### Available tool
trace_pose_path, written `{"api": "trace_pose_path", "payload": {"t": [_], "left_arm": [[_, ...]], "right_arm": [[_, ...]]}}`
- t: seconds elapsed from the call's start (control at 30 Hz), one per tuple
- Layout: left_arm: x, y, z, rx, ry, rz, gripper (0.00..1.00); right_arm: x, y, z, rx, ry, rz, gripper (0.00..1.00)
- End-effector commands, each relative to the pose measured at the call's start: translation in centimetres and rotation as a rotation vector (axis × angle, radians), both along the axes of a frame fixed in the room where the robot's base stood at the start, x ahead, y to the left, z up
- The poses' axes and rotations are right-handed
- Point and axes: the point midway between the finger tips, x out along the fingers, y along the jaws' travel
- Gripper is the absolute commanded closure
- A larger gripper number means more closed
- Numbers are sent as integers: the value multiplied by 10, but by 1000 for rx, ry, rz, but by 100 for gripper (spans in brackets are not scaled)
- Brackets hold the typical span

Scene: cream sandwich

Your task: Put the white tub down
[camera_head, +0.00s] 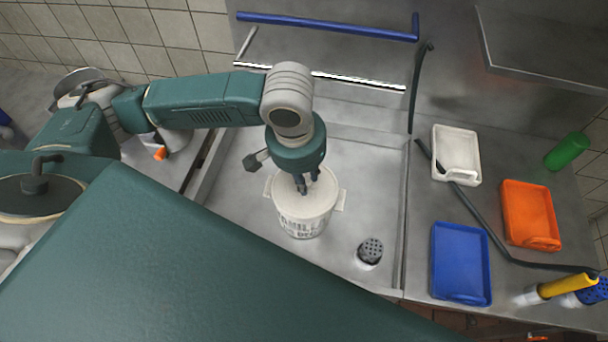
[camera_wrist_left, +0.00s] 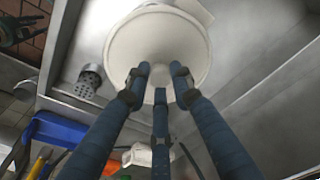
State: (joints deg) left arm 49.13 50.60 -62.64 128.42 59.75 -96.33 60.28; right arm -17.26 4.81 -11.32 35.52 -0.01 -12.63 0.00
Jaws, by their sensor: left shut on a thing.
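The white tub (camera_head: 304,222) has dark printing on its side and a pale lid with side handles. It is upright on the steel surface in the head view, though whether its base touches the steel cannot be told. My left gripper (camera_head: 306,186) comes down from above and is shut on the tub at its top. In the left wrist view the tub (camera_wrist_left: 156,48) shows as a pale round shape beyond the blue fingers of the gripper (camera_wrist_left: 158,85). The exact contact is partly hidden by the fingers. My right gripper is not seen.
A grey perforated-top shaker (camera_head: 369,252) stands right of the tub. Beyond a raised steel edge lie a white tray (camera_head: 456,137), a blue tray (camera_head: 443,282) and an orange tray (camera_head: 530,205). A green cylinder (camera_head: 567,151) is farther right. Bare steel surrounds the tub.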

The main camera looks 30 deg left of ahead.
Motion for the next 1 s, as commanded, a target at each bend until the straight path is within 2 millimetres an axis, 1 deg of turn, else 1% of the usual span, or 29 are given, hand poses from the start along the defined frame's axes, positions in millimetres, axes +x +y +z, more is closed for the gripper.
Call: {"api": "trace_pose_path", "payload": {"t": [0.13,0.17,0.23,0.27,0.53,0.67,0.77,1.0], "left_arm": [[0,0,-1,-1,0,0,100],[0,0,-2,0,1,0,75],[0,0,-2,0,0,0,61],[0,0,-2,0,0,0,58],[0,0,-1,0,0,0,58],[-1,-1,7,-1,-1,-1,58],[-2,0,23,-1,-4,-2,58],[-9,1,75,-1,-5,-3,58]], "right_arm": [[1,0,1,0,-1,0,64],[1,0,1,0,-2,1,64],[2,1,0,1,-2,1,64],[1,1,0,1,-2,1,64],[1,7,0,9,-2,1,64],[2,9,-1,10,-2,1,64],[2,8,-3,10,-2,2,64],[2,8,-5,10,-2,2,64]]}}
